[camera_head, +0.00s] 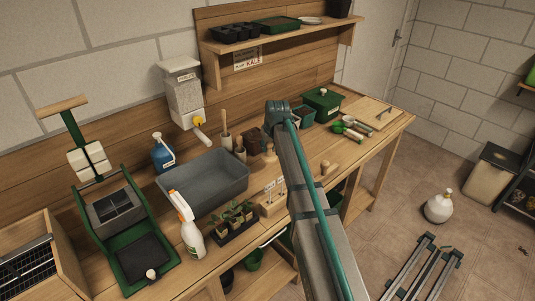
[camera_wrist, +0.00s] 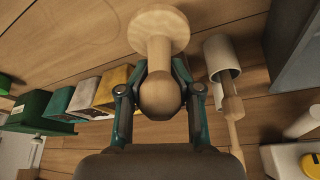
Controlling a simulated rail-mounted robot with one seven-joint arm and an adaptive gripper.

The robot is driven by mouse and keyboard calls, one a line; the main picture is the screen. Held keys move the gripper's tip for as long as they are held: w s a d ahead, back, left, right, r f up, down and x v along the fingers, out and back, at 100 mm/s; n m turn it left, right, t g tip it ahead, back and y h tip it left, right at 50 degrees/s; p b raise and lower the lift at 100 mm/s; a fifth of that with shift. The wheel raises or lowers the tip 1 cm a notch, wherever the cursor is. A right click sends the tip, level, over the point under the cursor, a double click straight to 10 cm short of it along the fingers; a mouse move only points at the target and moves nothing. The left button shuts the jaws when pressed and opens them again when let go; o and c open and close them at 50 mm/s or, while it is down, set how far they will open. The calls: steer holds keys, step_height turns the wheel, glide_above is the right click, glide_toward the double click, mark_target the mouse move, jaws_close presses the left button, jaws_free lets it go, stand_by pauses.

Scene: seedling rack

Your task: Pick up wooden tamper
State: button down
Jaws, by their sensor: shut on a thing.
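The wooden tamper (camera_wrist: 158,30) is in the wrist view, with a pale round disc, a short neck and a rounded knob. My gripper (camera_wrist: 160,92) has its two fingers on either side of the knob and is shut on it. The disc points away from the palm, towards the top of the picture. I cannot tell whether the disc touches the bench. In the head view my gripper and arm reach over the middle of the bench, and I cannot make out the tamper clearly there.
A white cup (camera_wrist: 220,58) and a wooden-handled tool (camera_wrist: 235,122) are close to the right finger. Several coloured boxes (camera_wrist: 82,97) stand on the left. In the head view, a grey tub (camera_head: 205,185), seedling tray (camera_head: 238,226) and spray bottle (camera_head: 188,228) crowd the bench left of my arm.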

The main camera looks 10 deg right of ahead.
mark_target(269, 147)
steer(key=s+r+b, duration=0.1)
steer(key=s+r, duration=0.2)
steer(key=shift+s+r, duration=0.3)
steer(key=s+r+b, duration=0.2)
steer(key=s+r, duration=0.2)
steer(key=s, duration=0.4)
steer(key=shift+s, duration=0.35)
steer(key=shift+d+r, duration=0.1)
steer(key=c, duration=1.6)
jaws_free()
steer(key=shift+c, duration=1.4)
